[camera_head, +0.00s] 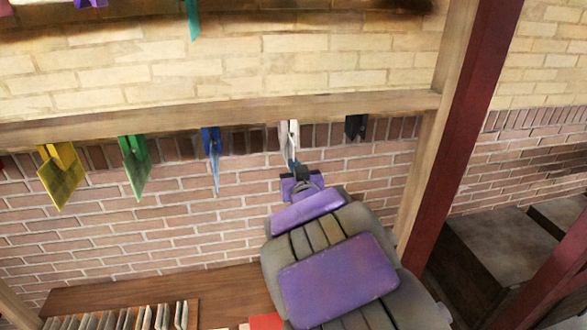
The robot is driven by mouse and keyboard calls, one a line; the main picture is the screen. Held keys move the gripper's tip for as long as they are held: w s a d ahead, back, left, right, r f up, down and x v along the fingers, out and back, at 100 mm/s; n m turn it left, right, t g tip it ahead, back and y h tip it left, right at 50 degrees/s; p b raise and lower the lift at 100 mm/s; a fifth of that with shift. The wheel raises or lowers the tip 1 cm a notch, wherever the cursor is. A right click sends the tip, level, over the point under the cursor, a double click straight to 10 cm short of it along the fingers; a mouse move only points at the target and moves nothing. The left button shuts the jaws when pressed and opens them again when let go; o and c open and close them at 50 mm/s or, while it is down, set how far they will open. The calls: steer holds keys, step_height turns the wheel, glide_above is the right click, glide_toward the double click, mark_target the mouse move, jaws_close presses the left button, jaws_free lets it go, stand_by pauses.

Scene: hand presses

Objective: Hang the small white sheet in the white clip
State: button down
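The white clip (289,130) hangs from the wooden beam, between the blue clip and the black clip. A narrow whitish shape reaches down from it, and I cannot tell how much of that is clip and how much is the small white sheet. My arm reaches up from the lower right, and my gripper (293,167) is right under the white clip, at the lower end of the whitish shape. The fingertips are small and partly hidden behind my wrist. I cannot tell whether they are shut on the sheet.
A yellow sheet (61,183), a green sheet (136,176) and a blue sheet (215,172) hang in clips to the left. A black clip (355,126) hangs to the right. A rack (125,318) of upright pieces lies below left. A red-and-wood post (459,150) stands right of my arm.

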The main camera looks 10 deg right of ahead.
steer(key=c, duration=1.1)
jaws_free()
steer(key=shift+o, duration=0.2)
steer(key=shift+s, duration=0.15)
steer(key=s+b, duration=0.3)
steer(key=s, duration=0.2)
steer(key=shift+f, duration=0.1)
steer(key=shift+s+b, duration=0.1)
steer(key=shift+b, duration=0.25)
steer(key=shift+s+b, duration=0.75)
steer(key=shift+b, duration=0.4)
